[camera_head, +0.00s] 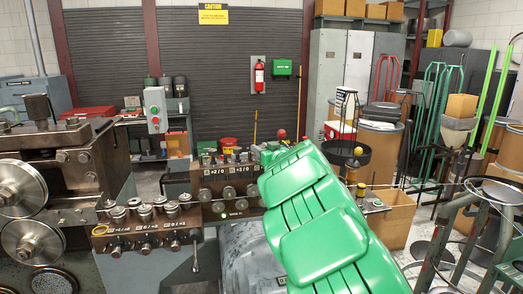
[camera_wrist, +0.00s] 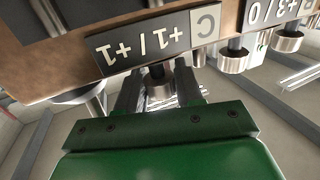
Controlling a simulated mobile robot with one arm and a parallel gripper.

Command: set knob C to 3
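My green gripper body hides the knob's lower part. In the head view, my green arm covers the gripper and knob C.
A neighbouring silver knob (camera_wrist: 235,60) sits close to the right finger in the wrist view, under another plate. In the head view, a brown block with several knobs (camera_head: 226,178) stands left of my arm, and a lower knob row (camera_head: 146,228) lies farther left.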

